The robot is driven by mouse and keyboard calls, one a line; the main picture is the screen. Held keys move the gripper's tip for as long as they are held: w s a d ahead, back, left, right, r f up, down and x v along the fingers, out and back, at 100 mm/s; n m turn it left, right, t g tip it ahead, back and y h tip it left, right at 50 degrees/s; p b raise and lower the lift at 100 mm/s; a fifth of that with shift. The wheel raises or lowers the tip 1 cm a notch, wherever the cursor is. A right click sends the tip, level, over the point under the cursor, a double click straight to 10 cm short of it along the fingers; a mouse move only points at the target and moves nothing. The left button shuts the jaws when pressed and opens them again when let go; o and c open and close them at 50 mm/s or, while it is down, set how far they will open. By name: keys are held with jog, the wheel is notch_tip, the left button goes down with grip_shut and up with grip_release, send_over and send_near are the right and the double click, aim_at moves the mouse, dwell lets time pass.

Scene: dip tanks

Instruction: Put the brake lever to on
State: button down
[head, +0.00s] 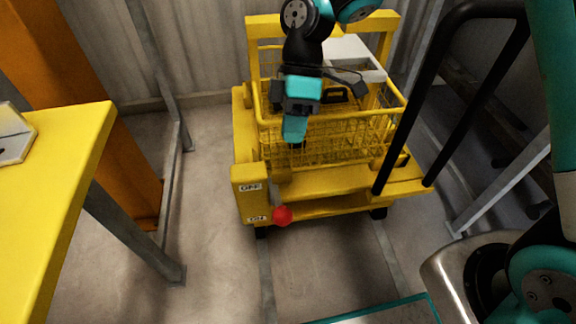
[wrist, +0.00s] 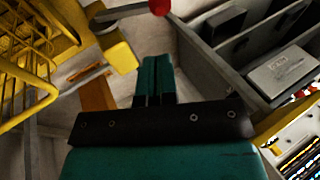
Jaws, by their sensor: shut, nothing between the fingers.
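The brake lever's red knob (head: 283,215) is at the lower front of the yellow cart (head: 330,184), beside the "ON" label (head: 257,218). The "OFF" label (head: 251,187) is above it on the yellow post. The lever's grey rod points down to the knob. My gripper (head: 294,140) is shut and empty, above the knob at the basket's front side and apart from the lever. In the wrist view the shut fingers (wrist: 154,62) are in the middle, and the red knob (wrist: 159,7) is at the top edge, beyond the fingertips.
A yellow table (head: 62,165) is at the left. A black rail (head: 425,85) stands at the right. The floor (head: 205,250) left of the cart is clear.

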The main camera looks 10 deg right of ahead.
aim_at(283, 208)
jog(key=b+x, duration=0.5)
jog(key=x, duration=0.8)
jog(key=shift+f+b, duration=0.15)
jog(key=shift+b, duration=0.15)
jog(key=shift+s, duration=0.1)
jog(key=shift+a, duration=0.1)
